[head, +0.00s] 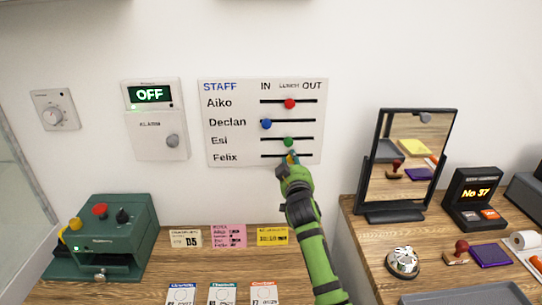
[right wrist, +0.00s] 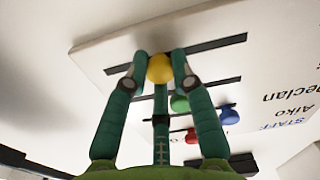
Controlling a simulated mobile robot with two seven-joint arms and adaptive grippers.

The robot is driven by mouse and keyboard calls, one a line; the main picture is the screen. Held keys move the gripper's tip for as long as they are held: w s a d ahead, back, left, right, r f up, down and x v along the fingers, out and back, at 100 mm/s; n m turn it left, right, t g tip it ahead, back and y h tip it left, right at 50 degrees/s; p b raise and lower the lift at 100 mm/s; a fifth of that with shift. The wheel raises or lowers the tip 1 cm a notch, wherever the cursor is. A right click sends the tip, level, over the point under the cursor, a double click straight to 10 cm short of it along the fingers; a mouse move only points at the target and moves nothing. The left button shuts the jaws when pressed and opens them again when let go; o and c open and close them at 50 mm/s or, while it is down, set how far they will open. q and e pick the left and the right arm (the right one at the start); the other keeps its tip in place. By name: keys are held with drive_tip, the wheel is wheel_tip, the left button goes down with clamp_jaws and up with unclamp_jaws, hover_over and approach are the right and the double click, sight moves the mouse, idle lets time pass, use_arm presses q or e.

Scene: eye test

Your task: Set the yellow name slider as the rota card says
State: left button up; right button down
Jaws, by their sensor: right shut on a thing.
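The white STAFF board (head: 232,148) on the wall has rows for Aiko, Declan, Esi and Felix, with columns IN, LUNCH and OUT. The yellow slider (right wrist: 160,68) is in the bottom row, Felix, near the middle of its slot, under LUNCH. My right gripper (head: 292,161) is at this knob and mostly hides it in the head view. In the right wrist view its fingers (right wrist: 160,72) are shut on the yellow knob from both sides. The pink rota card (head: 228,236) lies on the left desk; names show, but their entries are too small to read. My left gripper is not in view.
Red (head: 290,104), blue (head: 266,124) and green (head: 288,141) sliders sit in the rows above, green close to my gripper. A panel (head: 150,95) reads OFF. A mirror (head: 408,160) stands at right. A green machine (head: 105,235) stands at left.

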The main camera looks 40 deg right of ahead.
drive_tip(key=s+d, duration=0.2)
drive_tip(key=d, duration=0.1)
drive_tip(key=d+p, duration=0.1)
drive_tip(key=shift+s+d+r, duration=0.2)
drive_tip(key=shift+s+d, duration=0.1)
drive_tip(key=shift+s, duration=0.1)
drive_tip(key=c, duration=1)
unclamp_jaws()
drive_tip(key=shift+c, duration=0.2)
drive_tip(key=shift+s, duration=0.1)
drive_tip(key=shift+f, duration=0.1)
drive_tip(key=shift+s+a, duration=0.35)
drive_tip(key=shift+s, duration=0.05)
approach(309, 154)
drive_tip(key=v, duration=0.5)
drive_tip(key=shift+s+a, duration=0.1)
drive_tip(key=shift+s, duration=0.25)
